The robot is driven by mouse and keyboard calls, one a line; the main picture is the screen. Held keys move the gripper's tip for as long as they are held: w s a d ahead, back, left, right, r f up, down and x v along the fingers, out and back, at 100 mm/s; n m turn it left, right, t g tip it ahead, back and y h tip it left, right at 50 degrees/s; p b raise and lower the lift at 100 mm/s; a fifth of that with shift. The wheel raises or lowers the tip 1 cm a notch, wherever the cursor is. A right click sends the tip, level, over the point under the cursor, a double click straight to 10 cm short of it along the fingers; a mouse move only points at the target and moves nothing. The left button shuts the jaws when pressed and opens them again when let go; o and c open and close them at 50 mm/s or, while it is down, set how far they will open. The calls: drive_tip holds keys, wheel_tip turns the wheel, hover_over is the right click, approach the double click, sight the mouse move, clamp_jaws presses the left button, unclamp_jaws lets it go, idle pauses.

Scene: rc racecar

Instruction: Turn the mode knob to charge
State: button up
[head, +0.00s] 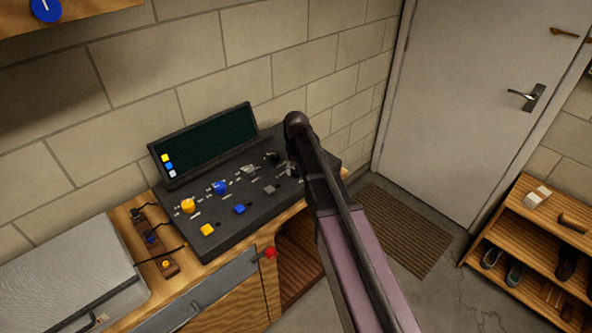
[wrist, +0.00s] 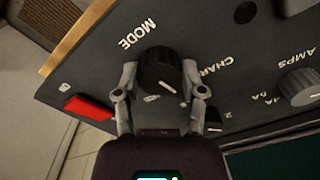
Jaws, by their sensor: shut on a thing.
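The black round mode knob (wrist: 160,68) stands on the dark control panel (head: 226,224), beside the upside-down word MODE in the wrist view. Its white line slants toward the lower right of that view. A label starting with CHAR is to the knob's right, its end cut off. My gripper (wrist: 163,82) has one finger on each side of the knob and is shut on it. In the head view my gripper (head: 290,170) is at the panel's right end and covers much of the knob.
A red switch (wrist: 88,107) lies left of my fingers, and a grey AMPS knob (wrist: 301,86) lies to the right. In the head view, a dark screen (head: 205,143) rises behind the panel. Yellow (head: 188,205) and blue (head: 220,187) knobs stand to the left.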

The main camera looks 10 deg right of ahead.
drive_tip(key=shift+n, duration=1.1)
drive_tip(key=o, duration=1.1)
drive_tip(key=shift+o, duration=0.2)
